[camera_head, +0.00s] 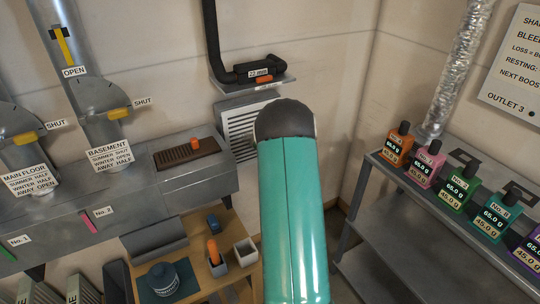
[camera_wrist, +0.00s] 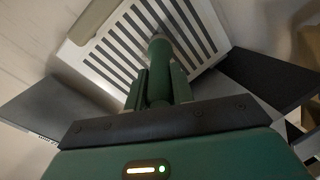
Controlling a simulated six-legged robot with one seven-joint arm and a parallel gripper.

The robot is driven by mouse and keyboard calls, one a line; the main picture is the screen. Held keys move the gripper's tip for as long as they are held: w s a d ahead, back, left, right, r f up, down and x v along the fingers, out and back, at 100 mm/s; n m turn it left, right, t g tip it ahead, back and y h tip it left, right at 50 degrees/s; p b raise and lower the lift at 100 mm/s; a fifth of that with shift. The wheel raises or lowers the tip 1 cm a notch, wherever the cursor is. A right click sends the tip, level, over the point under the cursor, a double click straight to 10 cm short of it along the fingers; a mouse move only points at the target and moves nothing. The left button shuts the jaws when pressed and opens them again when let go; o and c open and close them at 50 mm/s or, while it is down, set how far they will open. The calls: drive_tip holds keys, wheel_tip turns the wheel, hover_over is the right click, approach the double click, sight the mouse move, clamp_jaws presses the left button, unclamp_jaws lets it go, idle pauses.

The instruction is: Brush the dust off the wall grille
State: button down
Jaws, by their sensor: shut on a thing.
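The wall grille (camera_head: 238,122) is a pale slatted panel low on the back wall, partly hidden by my arm in the head view. In the wrist view the grille (camera_wrist: 120,45) lies tilted, ahead of my gripper (camera_wrist: 159,72). My gripper is shut on a dark green, round-ended, handle-like thing (camera_wrist: 158,52), which overlaps the grille's slats in the picture. I cannot see bristles on it, and I cannot tell whether it touches the grille. Dust on the slats is too small to make out. The head view hides my gripper behind my arm.
A small shelf (camera_head: 258,88) with a black pipe sits just above the grille. A grey metal duct box (camera_head: 205,182) stands left of it. A wooden stand (camera_head: 190,232) with small containers is below. Several coloured bottles (camera_head: 458,188) line a metal rack (camera_head: 385,170) at right.

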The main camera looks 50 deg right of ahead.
drive_tip(key=shift+a, duration=0.15)
drive_tip(key=a, duration=0.2)
drive_tip(key=w+a, duration=0.1)
drive_tip(key=a, duration=0.1)
drive_tip(key=shift+w, duration=0.15)
idle(0.4)
drive_tip(key=shift+d, duration=0.1)
drive_tip(key=s+d, duration=0.2)
drive_tip(key=d, duration=0.6)
drive_tip(key=shift+s, duration=0.35)
idle(0.9)
drive_tip(key=shift+w, duration=0.1)
idle(0.4)
drive_tip(key=shift+w+a, duration=0.2)
drive_tip(key=shift+a, duration=0.5)
drive_tip(key=shift+w+a, duration=0.2)
drive_tip(key=shift+a, duration=0.45)
drive_tip(key=shift+w+a, duration=0.2)
drive_tip(key=shift+a, duration=0.5)
drive_tip(key=shift+d, duration=0.15)
